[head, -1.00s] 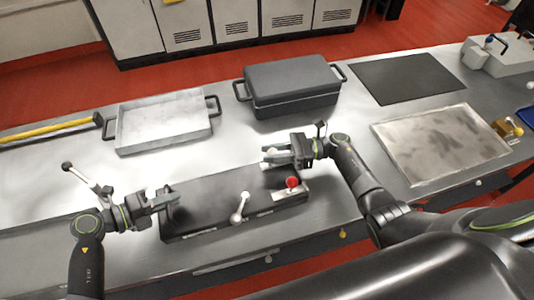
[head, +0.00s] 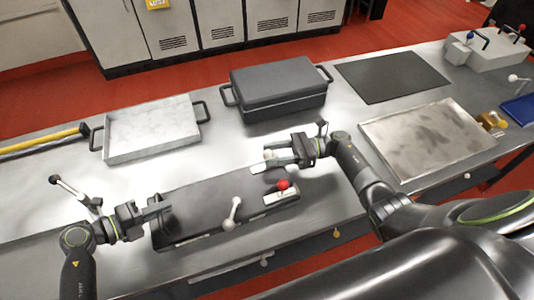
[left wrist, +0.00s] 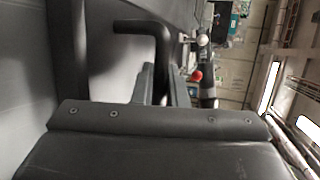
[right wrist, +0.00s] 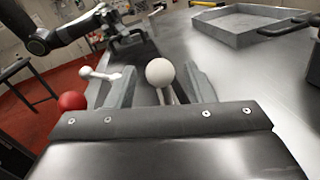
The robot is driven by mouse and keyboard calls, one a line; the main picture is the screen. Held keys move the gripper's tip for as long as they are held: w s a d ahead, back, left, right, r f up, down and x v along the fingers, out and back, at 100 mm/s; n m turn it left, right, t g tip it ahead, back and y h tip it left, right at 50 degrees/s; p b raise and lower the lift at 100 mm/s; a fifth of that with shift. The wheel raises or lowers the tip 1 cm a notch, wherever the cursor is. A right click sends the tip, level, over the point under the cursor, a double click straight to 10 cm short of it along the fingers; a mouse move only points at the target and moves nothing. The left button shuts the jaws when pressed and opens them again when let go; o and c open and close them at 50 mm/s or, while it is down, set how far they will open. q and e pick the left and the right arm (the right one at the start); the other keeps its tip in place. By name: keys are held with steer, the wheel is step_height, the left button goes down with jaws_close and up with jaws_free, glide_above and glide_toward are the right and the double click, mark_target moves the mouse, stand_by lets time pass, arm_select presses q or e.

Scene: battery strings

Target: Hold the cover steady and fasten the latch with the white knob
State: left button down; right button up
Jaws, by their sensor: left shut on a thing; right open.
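The dark cover (head: 200,198) is a long flat box lying on the bench. My left gripper (head: 160,206) is shut on the cover's black handle (left wrist: 140,27) at its left end. A latch lever with a white knob (head: 268,155) is at the far right edge of the cover. My right gripper (head: 272,158) is open there; in the right wrist view the white knob (right wrist: 160,72) stands between its spread fingers. Another white-knobbed lever (head: 232,212) is at the cover's front. A red knob (head: 283,184) sits on a light plate at the right end.
A grey tray (head: 108,152) and a dark lidded box (head: 232,98) stand behind the cover. A black mat (head: 392,78) and a stained metal tray (head: 470,155) lie to the right.

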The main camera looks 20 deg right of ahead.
arm_select(q)
steer(key=shift+s+a+f, duration=0.1)
steer(key=shift+s+f, duration=0.15)
steer(key=shift+f, duration=0.25)
arm_select(e)
steer(key=d, duration=0.3)
steer(key=s+d, duration=0.1)
steer(key=d, duration=0.6)
steer(key=shift+s+d, duration=0.15)
steer(key=shift+s, duration=0.25)
arm_select(q)
steer(key=c, duration=1.4)
jaws_free()
steer(key=shift+w, duration=0.15)
arm_select(e)
steer(key=shift+w, duration=0.1)
arm_select(q)
steer(key=shift+o, duration=0.2)
steer(key=shift+r, duration=0.2)
steer(key=shift+w, duration=0.1)
steer(key=v, duration=1.2)
steer(key=shift+r, duration=0.15)
